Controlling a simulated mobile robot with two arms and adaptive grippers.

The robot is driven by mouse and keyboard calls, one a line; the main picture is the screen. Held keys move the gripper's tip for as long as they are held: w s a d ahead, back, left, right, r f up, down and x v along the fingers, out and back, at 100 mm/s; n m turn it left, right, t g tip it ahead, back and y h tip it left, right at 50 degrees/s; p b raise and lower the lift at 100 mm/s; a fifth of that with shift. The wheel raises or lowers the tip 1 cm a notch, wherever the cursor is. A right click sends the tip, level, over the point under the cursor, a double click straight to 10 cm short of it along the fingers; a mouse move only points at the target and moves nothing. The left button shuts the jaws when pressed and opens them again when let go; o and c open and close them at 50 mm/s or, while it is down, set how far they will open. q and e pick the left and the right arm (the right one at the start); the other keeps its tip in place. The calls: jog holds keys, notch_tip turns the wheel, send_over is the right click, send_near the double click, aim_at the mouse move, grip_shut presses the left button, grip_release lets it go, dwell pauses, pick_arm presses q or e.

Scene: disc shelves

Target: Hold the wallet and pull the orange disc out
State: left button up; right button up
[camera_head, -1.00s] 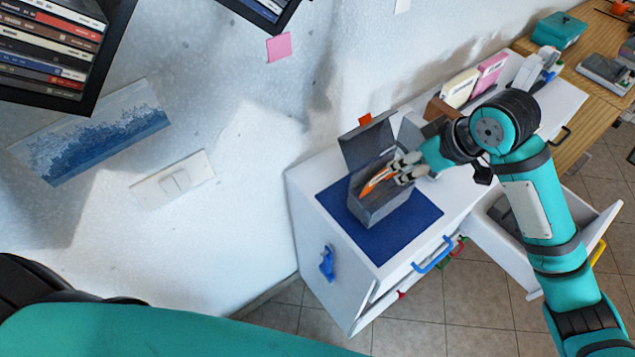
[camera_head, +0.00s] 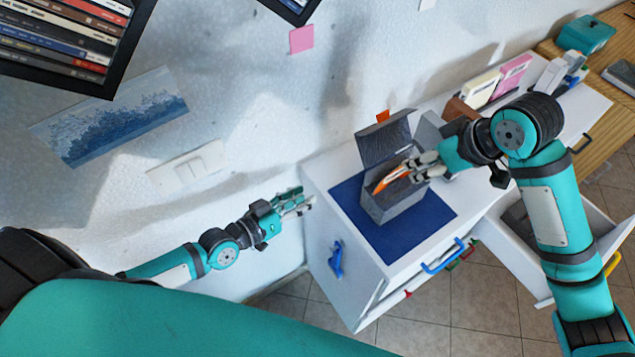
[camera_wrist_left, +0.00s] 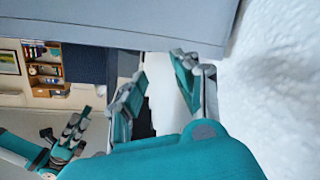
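The wallet (camera_head: 396,205) is a grey open case with its lid (camera_head: 386,142) raised, standing on a blue mat on the white cabinet. The orange disc (camera_head: 388,180) shows as a slanted orange piece in the wallet's opening. My right gripper (camera_head: 411,172) comes from the right, with its fingertips at the orange disc's right end. Whether they grip it is too small to tell. My left gripper (camera_head: 309,199) is left of the wallet, beside the cabinet's left edge, apart from both. Its two fingers are spread and empty in the left wrist view (camera_wrist_left: 158,80).
The blue mat (camera_head: 400,246) covers the near end of the white cabinet (camera_head: 340,292). Upright boxes (camera_head: 512,76) stand behind my right arm.

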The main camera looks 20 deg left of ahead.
pick_arm(q)
jog(key=s+d+r+h, duration=0.2)
jog(key=d+r+h, duration=0.25)
jog(key=r, duration=0.75)
send_near(387, 147)
jog(key=shift+t+y, duration=0.4)
jog(key=shift+y, duration=0.05)
jog(key=x, duration=1)
jog(key=shift+s+d+f, duration=0.1)
jog(key=shift+d+f, duration=0.1)
jog(key=shift+d, duration=0.1)
grip_shut()
jog(key=shift+o, duration=0.2)
grip_release()
jog(key=shift+s, duration=0.1)
